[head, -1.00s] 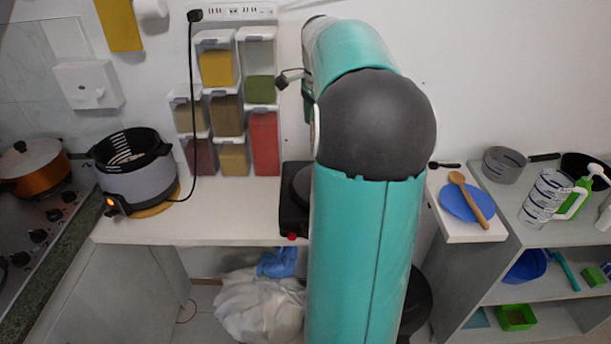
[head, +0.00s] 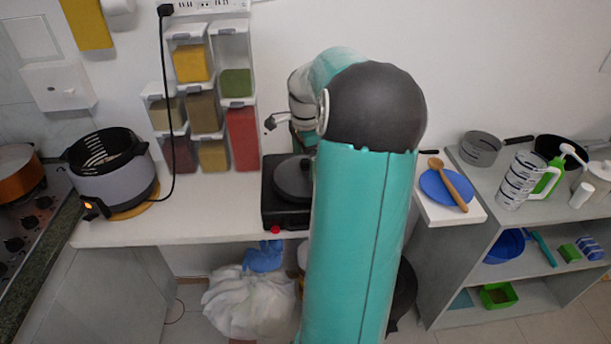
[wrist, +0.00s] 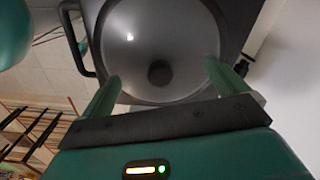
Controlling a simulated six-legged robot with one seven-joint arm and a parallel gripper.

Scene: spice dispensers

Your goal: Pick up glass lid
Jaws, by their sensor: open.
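The glass lid (wrist: 180,35) is a round, greyish, see-through disc with a pale rim and a dark round knob (wrist: 158,73) in the wrist view. My gripper (wrist: 161,72) is open, its two green fingers apart, one on each side of the knob in the picture. I cannot tell whether the fingers touch the lid. In the head view, a dark round piece (head: 293,178) lies on a black hot plate (head: 284,218), partly hidden by my arm; I cannot tell whether it is the lid. My fingers are not clear there.
Spice dispensers (head: 206,112) hang on the wall left of my arm. A grey cooker (head: 112,178) stands at the counter's left. A blue plate with a wooden spoon (head: 440,190) and a shelf unit (head: 500,215) are on the right. The counter (head: 215,205) between cooker and hot plate is clear.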

